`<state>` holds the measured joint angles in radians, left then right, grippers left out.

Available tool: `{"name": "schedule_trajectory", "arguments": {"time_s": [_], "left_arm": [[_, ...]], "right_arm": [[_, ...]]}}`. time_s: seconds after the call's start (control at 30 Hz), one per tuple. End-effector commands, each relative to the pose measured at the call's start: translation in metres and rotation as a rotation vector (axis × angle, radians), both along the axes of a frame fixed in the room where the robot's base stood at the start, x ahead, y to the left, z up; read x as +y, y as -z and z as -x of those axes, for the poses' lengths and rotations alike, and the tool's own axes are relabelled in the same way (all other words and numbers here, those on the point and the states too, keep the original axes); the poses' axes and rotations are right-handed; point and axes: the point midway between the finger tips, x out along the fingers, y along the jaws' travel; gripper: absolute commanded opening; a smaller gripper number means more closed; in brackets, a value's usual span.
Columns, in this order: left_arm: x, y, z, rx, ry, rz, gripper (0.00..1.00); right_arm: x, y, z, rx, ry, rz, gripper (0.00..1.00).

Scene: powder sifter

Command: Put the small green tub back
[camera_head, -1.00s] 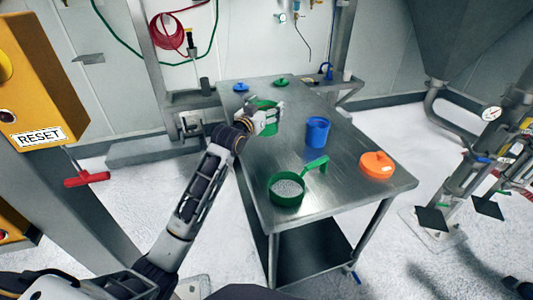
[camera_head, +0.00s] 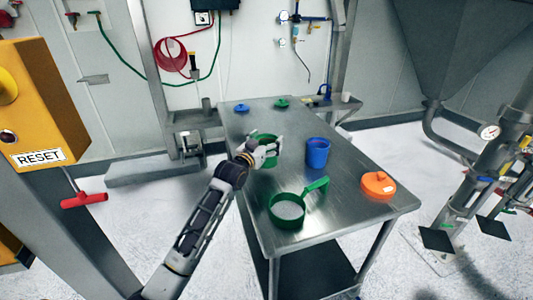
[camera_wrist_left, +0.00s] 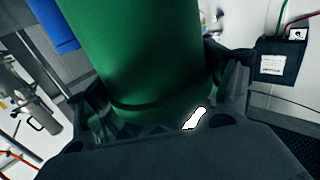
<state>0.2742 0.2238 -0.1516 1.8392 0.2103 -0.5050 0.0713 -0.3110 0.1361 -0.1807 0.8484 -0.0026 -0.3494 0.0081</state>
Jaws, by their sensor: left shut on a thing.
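The small green tub (camera_head: 266,137) stands upright at the left edge of the steel table (camera_head: 335,220), partly hidden by my left gripper. My left gripper (camera_head: 270,150) is shut on the tub, with its fingers around the tub's side. In the left wrist view the green tub (camera_wrist_left: 135,50) fills the middle between the fingers. I cannot tell whether the tub's base touches the table. My right gripper is not in view.
A green sieve with a handle (camera_head: 287,222) sits at the table's front. A blue lid (camera_head: 241,108) and a green lid (camera_head: 281,103) lie at the back. A yellow RESET box (camera_head: 45,110) is at left.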

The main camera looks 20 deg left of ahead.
Motion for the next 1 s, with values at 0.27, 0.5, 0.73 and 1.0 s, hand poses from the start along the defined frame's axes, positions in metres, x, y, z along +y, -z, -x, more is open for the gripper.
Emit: {"name": "schedule_trajectory", "arguments": {"time_s": [0.27, 0.5, 0.73, 1.0], "left_arm": [[0.000, 0.021, 0.000, 0.000, 0.000, 0.000, 0.36], [0.000, 0.046, 0.000, -0.001, 0.000, 0.000, 0.36], [0.000, 0.049, 0.000, -0.003, 0.000, 0.001, 0.36], [0.000, 0.051, 0.000, -0.002, 0.000, 0.000, 0.36]], "right_arm": [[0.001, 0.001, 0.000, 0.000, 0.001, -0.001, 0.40], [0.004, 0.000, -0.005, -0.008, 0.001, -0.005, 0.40], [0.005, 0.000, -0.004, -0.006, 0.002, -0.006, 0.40], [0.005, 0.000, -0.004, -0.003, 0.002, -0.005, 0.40]]}}
